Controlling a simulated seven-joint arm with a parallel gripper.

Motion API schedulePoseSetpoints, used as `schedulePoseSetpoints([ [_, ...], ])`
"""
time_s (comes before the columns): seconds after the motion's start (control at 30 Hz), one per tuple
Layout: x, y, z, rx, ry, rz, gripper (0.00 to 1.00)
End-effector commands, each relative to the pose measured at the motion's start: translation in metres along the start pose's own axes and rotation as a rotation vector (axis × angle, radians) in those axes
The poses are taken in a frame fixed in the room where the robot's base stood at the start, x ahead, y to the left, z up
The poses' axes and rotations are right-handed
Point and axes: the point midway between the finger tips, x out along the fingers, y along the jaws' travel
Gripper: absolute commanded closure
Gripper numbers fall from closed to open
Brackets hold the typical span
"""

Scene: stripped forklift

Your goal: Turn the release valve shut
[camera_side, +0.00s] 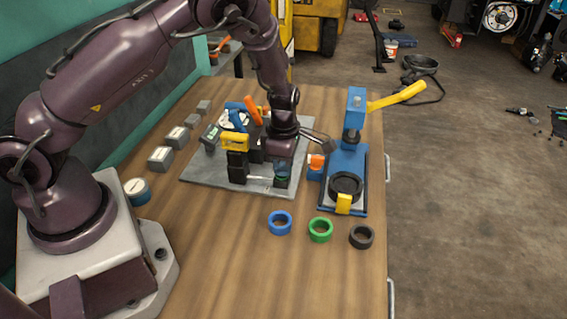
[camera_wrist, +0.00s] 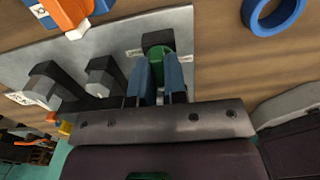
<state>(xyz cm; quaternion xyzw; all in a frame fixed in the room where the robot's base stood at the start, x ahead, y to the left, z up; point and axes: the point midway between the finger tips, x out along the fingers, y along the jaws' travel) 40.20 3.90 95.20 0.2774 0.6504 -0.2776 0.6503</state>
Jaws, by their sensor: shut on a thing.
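My gripper (camera_wrist: 158,80) points down over the near right part of the grey plate in the side view (camera_side: 283,170). Its blue-padded fingers are shut on a green knob-like part (camera_wrist: 154,50) at a black block. The fingers hide much of this part. An orange handle (camera_side: 316,161) sits low on the left side of the blue press. It also shows at the upper left of the wrist view (camera_wrist: 66,12), apart from my gripper. No readable label tells which of these two parts is the release valve.
The grey plate (camera_side: 212,178) carries black blocks and coloured levers. The blue press (camera_side: 349,160) with a yellow lever (camera_side: 398,96) stands to its right. Blue (camera_side: 280,222), green (camera_side: 320,229) and black (camera_side: 361,236) rings lie in front. Bare wood is free at the near edge.

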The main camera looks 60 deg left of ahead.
Motion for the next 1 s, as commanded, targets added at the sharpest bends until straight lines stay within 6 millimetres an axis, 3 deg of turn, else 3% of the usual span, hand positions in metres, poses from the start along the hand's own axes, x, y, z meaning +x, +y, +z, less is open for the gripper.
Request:
schedulePoseSetpoints([
  [0.37, -0.001, -0.0006, 0.0002, 0.223, -0.002, 0.0, 1.0],
  [1.0, -0.0013, -0.0028, -0.0008, 0.831, -0.002, 0.001, 1.0],
])
